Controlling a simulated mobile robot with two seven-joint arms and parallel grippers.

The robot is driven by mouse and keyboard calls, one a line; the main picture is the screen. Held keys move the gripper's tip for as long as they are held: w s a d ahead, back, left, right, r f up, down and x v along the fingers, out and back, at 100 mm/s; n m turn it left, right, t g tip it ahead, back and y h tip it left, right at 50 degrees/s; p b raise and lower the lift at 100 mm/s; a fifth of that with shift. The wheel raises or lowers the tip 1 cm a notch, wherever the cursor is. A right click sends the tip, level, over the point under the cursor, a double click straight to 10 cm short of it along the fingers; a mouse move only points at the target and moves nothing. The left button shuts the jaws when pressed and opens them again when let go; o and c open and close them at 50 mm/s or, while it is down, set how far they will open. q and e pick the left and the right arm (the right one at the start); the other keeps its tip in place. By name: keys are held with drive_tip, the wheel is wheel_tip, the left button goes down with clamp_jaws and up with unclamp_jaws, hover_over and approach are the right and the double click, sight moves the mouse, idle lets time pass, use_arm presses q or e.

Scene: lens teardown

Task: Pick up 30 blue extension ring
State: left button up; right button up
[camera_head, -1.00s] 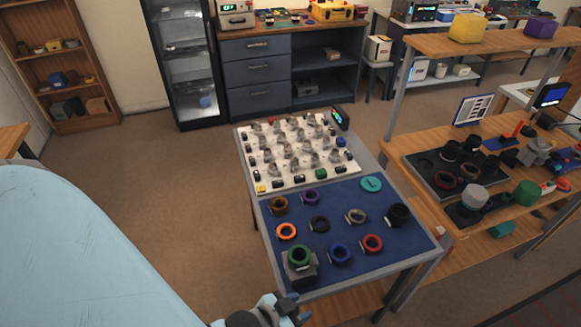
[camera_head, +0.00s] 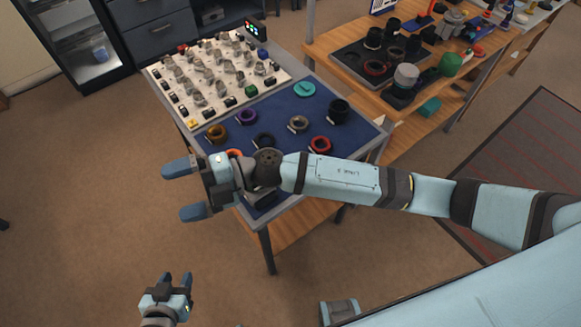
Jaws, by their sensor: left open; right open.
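The blue extension ring is not visible; my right arm (camera_head: 345,178) crosses the front of the blue mat (camera_head: 278,108) and covers that area. My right gripper (camera_head: 175,193) is open and empty, left of the table and pointing left, its blue fingers spread apart. My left gripper (camera_head: 178,277) is open and empty, low in the picture, over the floor left of the table's front leg. Both grippers are apart from the rings.
Rings in brown (camera_head: 217,133), purple (camera_head: 246,116), black (camera_head: 264,140), grey (camera_head: 298,124) and red (camera_head: 320,144) lie on the mat. An orange ring (camera_head: 233,153) is partly covered. A white parts board (camera_head: 240,90) is behind. A side bench (camera_head: 345,47) stands right.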

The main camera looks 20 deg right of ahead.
drive_tip(key=w+d+f+n+g+h+b, duration=0.1)
drive_tip(key=w+d+f+n+h, duration=0.1)
drive_tip(key=d+f+n+h, duration=0.25)
drive_tip(key=w+d+f+n+g+h+b, duration=0.1)
drive_tip(key=w+d+f+n+h, duration=0.2)
drive_tip(key=d+f+h, duration=0.25)
drive_tip(key=w+d+f+t+h+b, duration=0.25)
drive_tip(key=w+d+h, duration=0.8)
drive_tip(key=d, duration=0.55)
drive_tip(key=shift+m+t+y, duration=0.25)
drive_tip(key=shift+t+y, duration=0.2)
drive_tip(key=shift+y, duration=0.4)
drive_tip(key=f, duration=0.4)
drive_tip(key=w+f+p, duration=0.1)
drive_tip(key=f, duration=0.1)
drive_tip(key=shift+f, duration=0.25)
drive_tip(key=shift+s+a+f+p, duration=0.1)
drive_tip(key=shift+s+f+p, duration=0.1)
drive_tip(key=shift+f, duration=1.35)
drive_tip(key=shift+s+a+f+p, duration=0.1)
drive_tip(key=shift+f+p, duration=0.1)
drive_tip(key=shift+f, duration=1.3)
drive_tip(key=shift+c, duration=0.2)
drive_tip(key=c, duration=1)
